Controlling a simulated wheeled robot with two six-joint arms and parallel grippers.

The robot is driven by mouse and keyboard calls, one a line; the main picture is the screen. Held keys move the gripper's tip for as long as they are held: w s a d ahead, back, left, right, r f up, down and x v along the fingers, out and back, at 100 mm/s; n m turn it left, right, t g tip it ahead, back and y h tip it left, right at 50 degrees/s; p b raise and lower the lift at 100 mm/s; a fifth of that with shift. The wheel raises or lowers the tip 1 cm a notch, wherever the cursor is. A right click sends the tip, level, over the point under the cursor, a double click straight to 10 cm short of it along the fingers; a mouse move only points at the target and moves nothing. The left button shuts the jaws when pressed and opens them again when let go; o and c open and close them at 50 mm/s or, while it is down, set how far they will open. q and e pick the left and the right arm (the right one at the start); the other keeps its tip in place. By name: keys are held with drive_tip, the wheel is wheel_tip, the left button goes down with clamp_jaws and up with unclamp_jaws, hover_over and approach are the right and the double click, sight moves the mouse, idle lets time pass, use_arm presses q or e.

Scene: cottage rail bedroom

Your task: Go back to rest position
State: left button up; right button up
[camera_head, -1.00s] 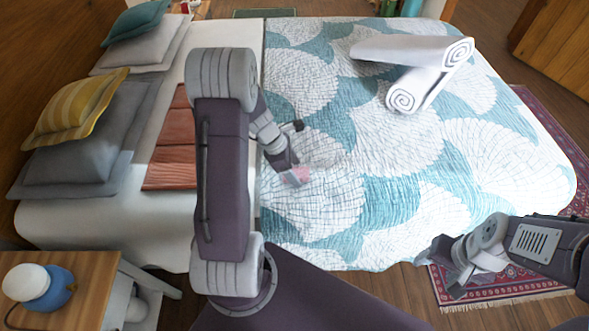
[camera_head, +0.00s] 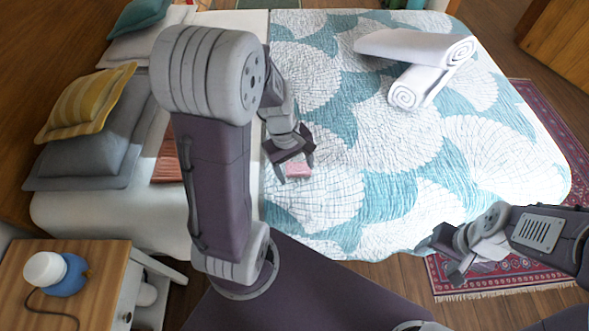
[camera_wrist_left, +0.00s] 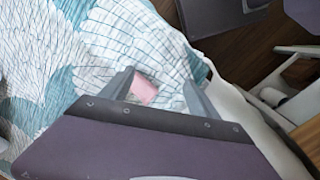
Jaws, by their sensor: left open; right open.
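My left gripper (camera_head: 296,165) is above the bed near its left-middle part, open and empty. A small pink object (camera_head: 298,170) lies on the patterned quilt (camera_head: 390,150) just beyond its fingertips. In the left wrist view the open fingers (camera_wrist_left: 158,88) point down at the bed, and the pink object (camera_wrist_left: 145,89) shows between them, apart from both. My right gripper (camera_head: 448,258) is low at the right, beside the bed's front edge over the rug, open, with nothing visible in it.
Two rolled white towels (camera_head: 420,65) lie at the bed's back right. A wooden nightstand (camera_head: 85,270) with a blue and white item (camera_head: 58,274) stands front left. A patterned rug (camera_head: 500,275) lies right.

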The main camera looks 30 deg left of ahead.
use_arm(q)
drive_tip(key=s+d+m+y, duration=0.1)
drive_tip(key=s+d+m, duration=0.3)
drive_tip(key=m, duration=0.7)
drive_tip(key=shift+s+d+m, duration=0.15)
drive_tip(key=shift+s+m, duration=0.15)
drive_tip(key=shift+s, duration=0.05)
wheel_tip(320, 180, up, 11)
drive_tip(key=p, duration=1)
drive_tip(key=shift+f+p, duration=0.15)
drive_tip(key=shift+p, duration=0.25)
